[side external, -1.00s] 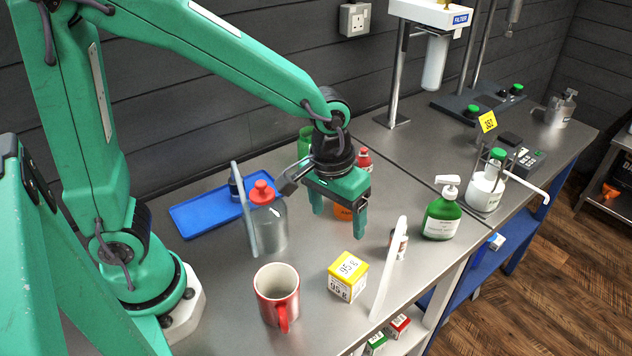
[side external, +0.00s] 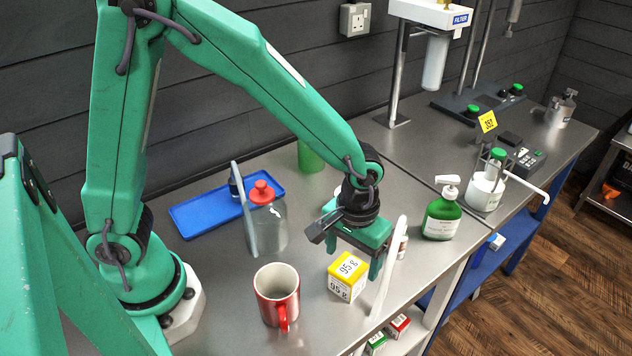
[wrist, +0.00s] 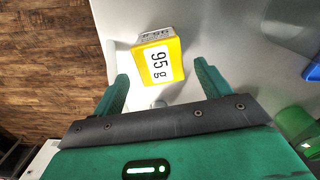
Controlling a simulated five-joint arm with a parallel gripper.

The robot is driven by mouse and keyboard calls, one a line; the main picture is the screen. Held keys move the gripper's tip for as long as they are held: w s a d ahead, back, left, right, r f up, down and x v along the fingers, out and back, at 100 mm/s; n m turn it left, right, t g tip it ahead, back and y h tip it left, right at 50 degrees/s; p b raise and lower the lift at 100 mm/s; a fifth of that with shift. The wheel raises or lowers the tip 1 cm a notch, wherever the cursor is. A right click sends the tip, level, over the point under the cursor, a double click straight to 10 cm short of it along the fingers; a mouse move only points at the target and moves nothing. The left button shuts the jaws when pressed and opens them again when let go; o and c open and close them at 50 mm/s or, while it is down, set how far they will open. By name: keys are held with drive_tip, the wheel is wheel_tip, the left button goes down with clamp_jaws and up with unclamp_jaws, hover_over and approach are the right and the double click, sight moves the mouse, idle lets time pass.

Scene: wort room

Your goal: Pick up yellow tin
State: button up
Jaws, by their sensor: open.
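The yellow tin (side external: 347,277) is a small box with a yellow top and white sides marked 95 g. It stands upright on the steel bench, right of the red mug, in the side view. My gripper (side external: 353,260) is open and empty, pointing down just behind and above the tin. In the wrist view the tin (wrist: 160,60) lies just beyond my open fingertips (wrist: 162,75), roughly between them, with clear space on each side. I see no contact.
A red mug (side external: 277,295) stands left of the tin. A white upright panel (side external: 388,268) stands close on its right, near the bench edge. A clear bottle with a red cap (side external: 268,225), a blue tray (side external: 197,213) and a green pump bottle (side external: 441,213) stand farther off.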

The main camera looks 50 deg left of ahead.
sight(350, 265)
drive_tip(key=shift+f, duration=0.25)
drive_tip(key=shift+s+f, duration=0.15)
drive_tip(key=shift+f, duration=2.3)
drive_tip(key=c, duration=1.1)
drive_tip(key=shift+r, duration=0.15)
